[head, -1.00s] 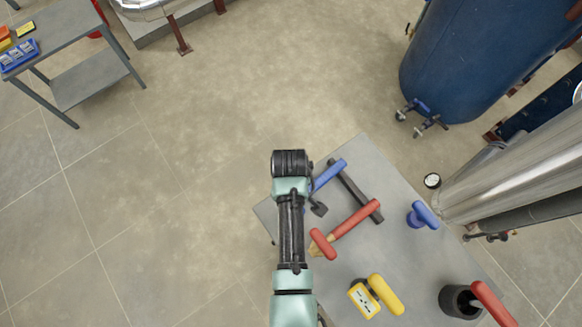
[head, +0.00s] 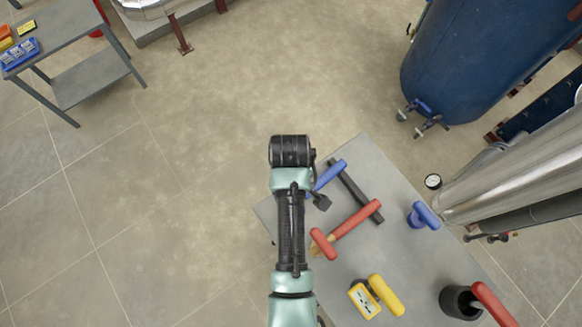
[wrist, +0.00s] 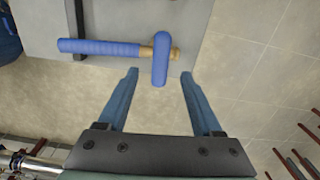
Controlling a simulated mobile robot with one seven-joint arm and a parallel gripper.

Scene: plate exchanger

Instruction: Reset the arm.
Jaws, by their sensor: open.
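My arm reaches up the middle of the head view over the left edge of the grey table (head: 365,150); its gripper is not clearly visible there. In the wrist view my gripper (wrist: 157,77) is open, its two blue-grey fingers apart with nothing between them. A blue-handled mallet with a blue head (wrist: 160,60) lies on the table beyond the fingertips, and its head sticks out past the table edge. The mallet's blue handle (head: 330,175) also shows beside my arm in the head view, partly covered.
The table also bears a dark bar (head: 350,187), a red-handled tool (head: 355,218), a blue-topped piece (head: 424,216), a yellow box (head: 364,300) and a black cup (head: 456,302). A blue tank (head: 480,60) and metal pipes stand right.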

